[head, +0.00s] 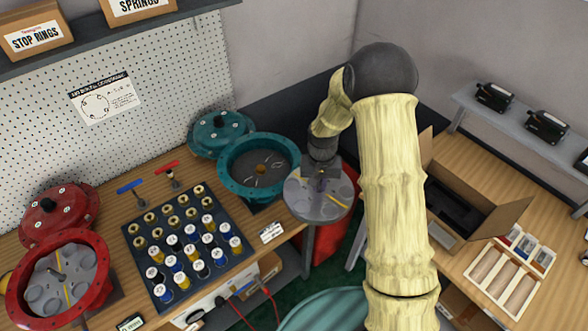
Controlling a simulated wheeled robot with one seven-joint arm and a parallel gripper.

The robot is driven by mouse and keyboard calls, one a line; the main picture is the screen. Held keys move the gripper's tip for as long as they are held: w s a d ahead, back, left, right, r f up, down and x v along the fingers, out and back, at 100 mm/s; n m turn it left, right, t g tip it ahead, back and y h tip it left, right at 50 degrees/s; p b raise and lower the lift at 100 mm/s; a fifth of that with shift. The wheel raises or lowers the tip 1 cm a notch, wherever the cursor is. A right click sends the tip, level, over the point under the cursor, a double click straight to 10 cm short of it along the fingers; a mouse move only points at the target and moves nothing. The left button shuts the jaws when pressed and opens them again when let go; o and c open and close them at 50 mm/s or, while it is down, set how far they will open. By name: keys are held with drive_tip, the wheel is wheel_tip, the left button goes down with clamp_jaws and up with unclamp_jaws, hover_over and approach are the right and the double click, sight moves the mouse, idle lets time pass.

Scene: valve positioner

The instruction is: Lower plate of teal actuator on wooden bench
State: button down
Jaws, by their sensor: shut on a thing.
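My gripper (320,173) points down and is shut on the middle of a round grey plate (303,206). The plate has several round recesses and a yellow mark. It is held roughly level at the bench's right edge, just right of the teal actuator. The open teal actuator housing (231,183) stands on the wooden bench (110,208). Its dark inside shows a small brown part in the middle. The teal lid (221,132) lies behind it. Whether the plate touches the bench corner I cannot tell.
A red actuator (20,302) with its own grey plate and a red lid (55,208) are at the left. A dark tray (187,246) of several coloured spools fills the bench front. A small white label (271,232) lies near the edge. An open cardboard box (470,192) is at the right.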

sight(335, 203)
drive_tip(key=s+d+f+b, duration=0.1)
drive_tip(key=d+f+b, duration=0.2)
drive_tip(key=f, duration=0.3)
drive_tip(key=s+d+f+n+b, duration=0.1)
drive_tip(key=s+d+f+b, duration=0.1)
drive_tip(key=d+f+b, duration=0.2)
wheel_tip(335, 203, down, 3)
drive_tip(key=shift+s+f+b, duration=0.15)
drive_tip(key=shift+s+b, duration=0.15)
drive_tip(key=shift+b, duration=0.5)
